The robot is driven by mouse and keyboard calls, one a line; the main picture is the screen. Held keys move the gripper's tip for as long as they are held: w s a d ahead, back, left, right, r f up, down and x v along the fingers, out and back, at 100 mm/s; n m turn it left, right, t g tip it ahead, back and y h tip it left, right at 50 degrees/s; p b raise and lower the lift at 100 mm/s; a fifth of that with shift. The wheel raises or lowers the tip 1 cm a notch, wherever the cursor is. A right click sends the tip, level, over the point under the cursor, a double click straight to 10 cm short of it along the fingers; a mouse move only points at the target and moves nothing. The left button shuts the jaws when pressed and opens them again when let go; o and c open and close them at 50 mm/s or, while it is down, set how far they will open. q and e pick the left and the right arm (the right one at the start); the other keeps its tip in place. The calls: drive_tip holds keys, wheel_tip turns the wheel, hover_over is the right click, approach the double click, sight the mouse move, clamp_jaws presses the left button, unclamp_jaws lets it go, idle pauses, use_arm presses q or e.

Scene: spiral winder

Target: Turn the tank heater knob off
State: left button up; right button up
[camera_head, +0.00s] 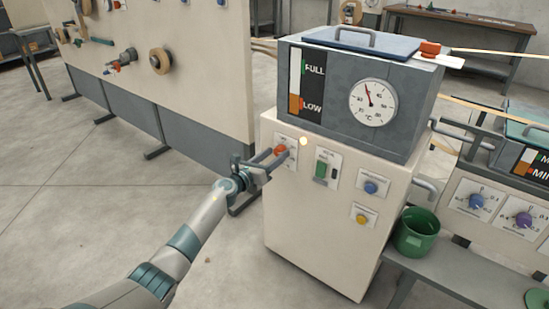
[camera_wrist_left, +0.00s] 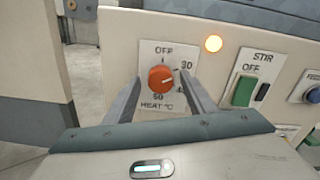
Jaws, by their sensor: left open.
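The orange-red tank heater knob (camera_wrist_left: 161,78) sits on a white label plate (camera_wrist_left: 178,55) marked OFF at the top, with 30, 40 and 50 around it and HEAT °C below. Its pale pointer line faces roughly right, away from OFF. In the head view the knob (camera_head: 280,149) is on the upper left of the cream cabinet front. My left gripper (camera_head: 274,158) is open, its two fingers on either side of the knob in the left wrist view (camera_wrist_left: 165,88). I cannot tell whether they touch it. An orange lamp (camera_wrist_left: 213,43) glows beside the plate. My right gripper is not in view.
Right of the knob are a green STIR switch (camera_head: 321,169), a blue knob (camera_head: 370,187) and a yellow knob (camera_head: 361,219). The grey tank (camera_head: 345,125) with a dial gauge (camera_head: 373,102) stands above. A green bucket (camera_head: 415,235) sits on the right.

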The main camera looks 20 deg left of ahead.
use_arm(q)
drive_tip(key=shift+w+d, duration=0.1)
drive_tip(key=c, duration=1)
drive_tip(key=shift+c, duration=0.2)
